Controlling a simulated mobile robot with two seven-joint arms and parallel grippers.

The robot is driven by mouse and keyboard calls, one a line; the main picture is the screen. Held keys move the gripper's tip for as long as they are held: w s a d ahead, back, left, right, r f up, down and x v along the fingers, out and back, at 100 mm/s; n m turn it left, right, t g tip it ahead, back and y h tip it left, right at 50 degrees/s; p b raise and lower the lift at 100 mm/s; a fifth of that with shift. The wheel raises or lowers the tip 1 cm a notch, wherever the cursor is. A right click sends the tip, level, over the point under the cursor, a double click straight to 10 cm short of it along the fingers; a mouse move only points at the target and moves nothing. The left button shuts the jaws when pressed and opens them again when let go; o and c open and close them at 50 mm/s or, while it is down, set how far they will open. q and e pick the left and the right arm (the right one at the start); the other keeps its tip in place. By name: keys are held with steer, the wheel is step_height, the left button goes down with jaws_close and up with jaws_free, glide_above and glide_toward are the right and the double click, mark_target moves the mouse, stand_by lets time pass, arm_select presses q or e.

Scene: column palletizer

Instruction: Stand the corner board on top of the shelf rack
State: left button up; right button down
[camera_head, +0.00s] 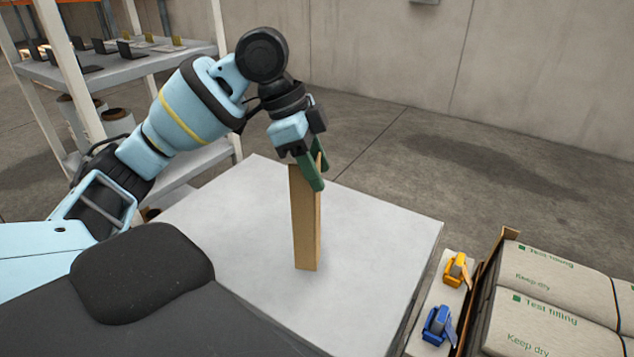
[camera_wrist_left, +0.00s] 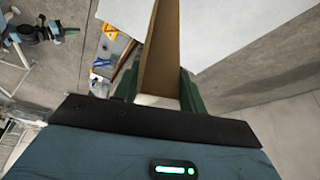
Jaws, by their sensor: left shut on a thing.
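The corner board (camera_head: 304,225) is a tall brown cardboard angle piece. It stands upright over a pale flat top (camera_head: 380,250) in the head view, its lower end at or just above that surface; I cannot tell if it touches. My left gripper (camera_head: 312,170) has green fingers and is shut on the board's upper end. In the left wrist view the board (camera_wrist_left: 161,50) runs away between the green fingers (camera_wrist_left: 160,90). A white shelf rack (camera_head: 135,70) stands at the upper left, behind my left arm.
Several small dark and yellow items sit on the rack's upper shelf; rolls (camera_head: 117,122) sit below. A yellow tape dispenser (camera_head: 456,269) and a blue one (camera_head: 438,325) lie right of the pale top. Filled bags (camera_head: 545,320) are at the lower right. Floor behind is clear.

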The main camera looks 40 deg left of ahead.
arm_select(q)
step_height(320, 180, down, 4)
steer(key=shift+r, duration=0.2)
steer(key=o, duration=1.2)
steer(key=shift+f, duration=0.1)
steer(key=v, duration=1.2)
steer(key=shift+p, duration=0.3)
steer(key=shift+d, duration=0.1)
